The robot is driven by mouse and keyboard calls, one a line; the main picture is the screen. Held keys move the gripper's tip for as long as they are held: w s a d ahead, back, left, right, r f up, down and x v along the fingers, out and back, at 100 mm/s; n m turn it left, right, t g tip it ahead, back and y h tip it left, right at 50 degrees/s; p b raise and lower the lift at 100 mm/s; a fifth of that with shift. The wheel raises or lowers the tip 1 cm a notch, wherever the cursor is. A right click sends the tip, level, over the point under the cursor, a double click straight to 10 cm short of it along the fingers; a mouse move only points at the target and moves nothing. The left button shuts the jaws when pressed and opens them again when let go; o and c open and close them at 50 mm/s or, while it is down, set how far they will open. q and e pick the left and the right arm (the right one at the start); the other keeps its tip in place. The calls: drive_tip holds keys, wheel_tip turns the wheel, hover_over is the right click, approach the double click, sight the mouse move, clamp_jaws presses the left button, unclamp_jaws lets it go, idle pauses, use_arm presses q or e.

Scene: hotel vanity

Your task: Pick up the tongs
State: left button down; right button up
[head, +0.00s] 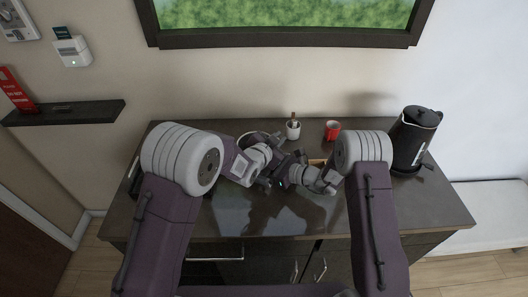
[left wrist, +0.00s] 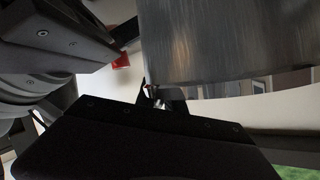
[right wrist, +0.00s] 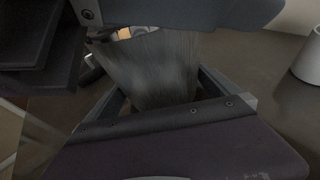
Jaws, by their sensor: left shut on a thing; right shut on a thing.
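My left gripper (head: 272,179) and right gripper (head: 292,176) meet above the middle of the dark vanity top. The tongs are hard to make out in the head view, where the grippers hide them. In the left wrist view a brushed grey metal surface, which I take for the tongs (left wrist: 225,45), fills the top right at the jaws. A similar brushed grey piece of the tongs (right wrist: 155,70) lies between the jaws in the right wrist view. Both grippers are shut on it. Its full outline is hidden.
A white cup (head: 293,130) with a brown stick in it and a red cup (head: 333,131) stand at the back. A black kettle (head: 414,140) stands at the right. A small wooden thing (head: 317,162) is partly hidden by my right arm. The front of the vanity top (head: 270,217) is clear.

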use_arm(q)
drive_tip(key=shift+s+f, duration=0.1)
drive_tip(key=shift+f, duration=0.1)
use_arm(e)
drive_tip(key=shift+a, duration=0.1)
drive_tip(key=o, duration=0.5)
drive_tip(key=v, duration=1.2)
drive_tip(key=shift+r, duration=0.1)
use_arm(q)
wheel_tip(320, 180, up, 10)
drive_tip(key=shift+r, duration=0.15)
use_arm(e)
drive_tip(key=x, duration=1.2)
use_arm(q)
wheel_tip(320, 180, down, 7)
drive_tip(key=shift+r, duration=0.15)
